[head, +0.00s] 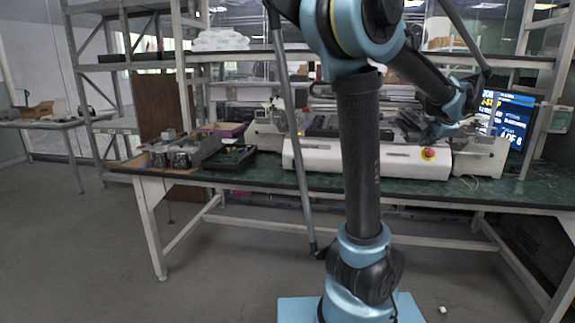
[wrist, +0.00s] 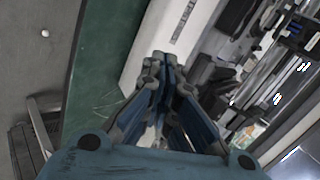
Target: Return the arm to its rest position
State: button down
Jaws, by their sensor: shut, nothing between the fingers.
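My arm stands in front of the green workbench (head: 265,178) in the head view, with its forearm reaching right and away over the bench. My gripper (head: 415,127) is small and partly lost against the dark items behind it, above the white machine (head: 390,160). In the wrist view my gripper (wrist: 163,64) shows its blue fingers converging, with the tips together and nothing held. Beyond the tips lie the white machine's edge (wrist: 158,42) and the green bench top (wrist: 103,60).
A red button (head: 428,153) sits on the machine's front. Trays (head: 230,157) and small metal parts (head: 180,158) lie at the bench's left. A lit monitor (head: 510,118) stands at right. Shelving (head: 120,67) stands behind. A small white object (head: 442,309) lies on the floor.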

jog(key=s+a+f+n+g+y, duration=0.1)
jog(key=s+a+f+n, duration=0.2)
jog(key=a, duration=0.5)
jog(key=s+a+f+n+g+y, duration=0.1)
jog(key=s+a+f+n, duration=0.15)
jog(key=a, duration=0.65)
jog(key=s+a+f+n+g, duration=0.2)
jog(key=a+f+n, duration=0.15)
jog(key=a, duration=0.45)
jog(key=s+a+f+n+g, duration=0.1)
jog(key=s+a+f+n, duration=0.3)
jog(key=s, duration=0.4)
jog(key=s+a+f+n+g+h, duration=0.1)
jog(key=s+a+f+n, duration=0.4)
jog(key=s+f, duration=0.4)
jog(key=shift+a+f+g, duration=0.15)
jog(key=shift+a+g, duration=0.2)
jog(key=shift+g, duration=0.05)
jog(key=shift+w+f, duration=0.2)
jog(key=shift+w, duration=0.3)
jog(key=shift+d, duration=0.1)
